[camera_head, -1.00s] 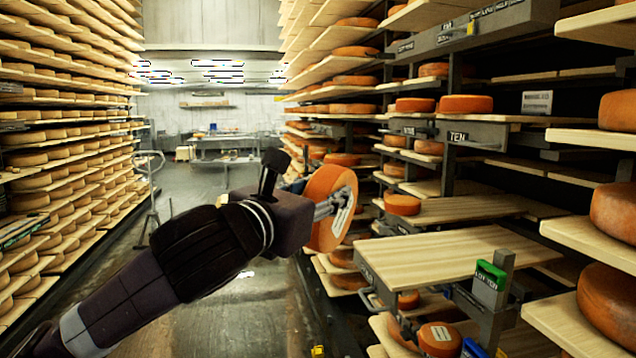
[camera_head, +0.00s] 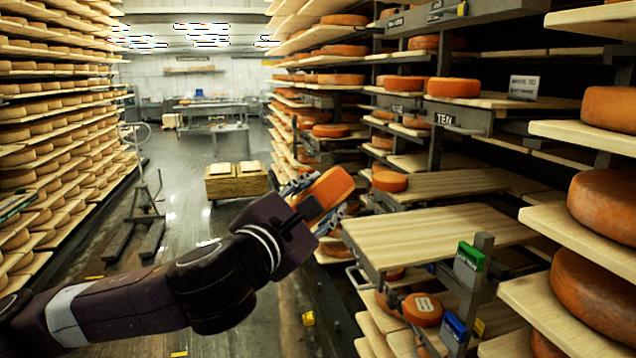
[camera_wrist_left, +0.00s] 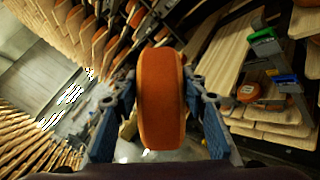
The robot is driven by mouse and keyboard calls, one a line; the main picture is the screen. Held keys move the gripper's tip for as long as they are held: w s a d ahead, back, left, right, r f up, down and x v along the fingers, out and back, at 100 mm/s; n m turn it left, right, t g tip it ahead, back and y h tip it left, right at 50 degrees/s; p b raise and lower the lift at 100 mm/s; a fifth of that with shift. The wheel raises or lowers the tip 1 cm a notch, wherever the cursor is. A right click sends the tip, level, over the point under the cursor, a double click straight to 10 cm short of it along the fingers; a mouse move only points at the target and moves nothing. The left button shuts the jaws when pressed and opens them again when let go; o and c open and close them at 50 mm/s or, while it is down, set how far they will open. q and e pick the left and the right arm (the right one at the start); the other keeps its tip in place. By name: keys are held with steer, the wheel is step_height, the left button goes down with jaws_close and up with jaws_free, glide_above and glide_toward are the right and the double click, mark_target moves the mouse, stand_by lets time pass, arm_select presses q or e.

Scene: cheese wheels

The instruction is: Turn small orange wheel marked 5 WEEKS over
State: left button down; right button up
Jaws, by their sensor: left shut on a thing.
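My left gripper (camera_head: 318,203) is shut on a small orange cheese wheel (camera_head: 327,190) and holds it in the air over the aisle, just left of the pulled-out wooden board. In the left wrist view the wheel (camera_wrist_left: 161,98) stands on edge between the two blue-grey fingers, with its rim toward the camera. The 5 WEEKS marking does not show now; the wheel's flat faces are mostly hidden. My right gripper is not in view.
An empty pulled-out board (camera_head: 435,236) lies right of the held wheel. A green box (camera_head: 468,256) on a post stands at its right edge. A labelled wheel (camera_head: 422,309) sits below it. A wooden stack (camera_head: 236,181) stands in the aisle.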

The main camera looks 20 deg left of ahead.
arm_select(q)
steer(key=m, duration=0.1)
steer(key=m+p, duration=0.1)
steer(key=shift+s+d+r+m, duration=0.1)
steer(key=shift+d+m, duration=0.2)
steer(key=m, duration=0.2)
steer(key=f+m, duration=0.1)
steer(key=shift+d+f+m, duration=0.1)
steer(key=shift+d+m, duration=0.15)
steer(key=shift+m, duration=0.05)
steer(key=shift+d+f+m, duration=0.1)
steer(key=shift+f+m, duration=0.2)
steer(key=shift+m, duration=0.4)
steer(key=shift+d+f+m, duration=0.1)
steer(key=shift+f+m, duration=0.15)
steer(key=shift+m, duration=0.45)
steer(key=shift+f, duration=0.15)
steer(key=shift+m, duration=0.3)
